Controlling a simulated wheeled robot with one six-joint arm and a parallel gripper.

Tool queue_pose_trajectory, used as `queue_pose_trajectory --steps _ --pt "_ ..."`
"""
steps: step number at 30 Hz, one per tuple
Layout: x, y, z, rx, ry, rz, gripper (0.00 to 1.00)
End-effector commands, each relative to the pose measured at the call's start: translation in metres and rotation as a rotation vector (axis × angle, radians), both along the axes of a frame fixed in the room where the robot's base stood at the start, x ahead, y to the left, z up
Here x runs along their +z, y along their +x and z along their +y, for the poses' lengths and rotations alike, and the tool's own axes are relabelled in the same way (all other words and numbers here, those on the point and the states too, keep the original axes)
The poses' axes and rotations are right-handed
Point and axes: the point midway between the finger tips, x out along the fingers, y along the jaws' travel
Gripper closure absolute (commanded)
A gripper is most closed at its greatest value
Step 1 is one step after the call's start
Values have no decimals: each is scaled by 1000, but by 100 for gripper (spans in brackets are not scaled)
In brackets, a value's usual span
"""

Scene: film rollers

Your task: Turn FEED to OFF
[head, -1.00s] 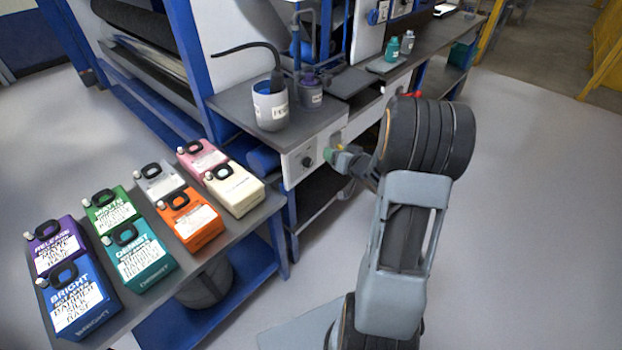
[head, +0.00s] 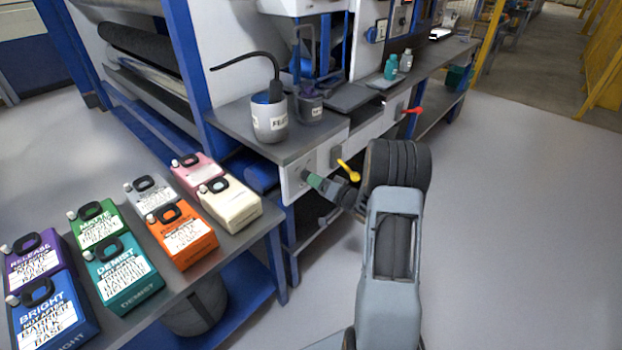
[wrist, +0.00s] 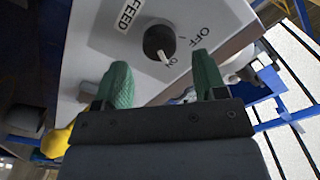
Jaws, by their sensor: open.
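The FEED knob (wrist: 159,42) is a round black dial on a light grey panel (wrist: 85,50), with its white pointer toward ON. The label FEED is on one side and OFF on the other. My gripper (wrist: 160,60) has two green fingers, open, with the knob ahead between their tips; I see no contact. In the head view my gripper (head: 312,180) is close in front of the panel (head: 293,190) and covers most of the knob.
A yellow lever (head: 349,171) is just right of my gripper, and a red lever (head: 413,110) is farther along the bench. A labelled pot (head: 269,122) stands above the panel. Several coloured jugs stand on the left cart (head: 262,222). The floor at right is clear.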

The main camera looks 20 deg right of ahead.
Motion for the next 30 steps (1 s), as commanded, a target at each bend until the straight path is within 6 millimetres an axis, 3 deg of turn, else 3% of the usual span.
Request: queue_pose_trajectory --steps 9,22,30 --pt "-1 32 15 1 -1 0 35" --pt "0 37 17 -1 0 1 35" --pt "0 37 17 -1 0 1 61"
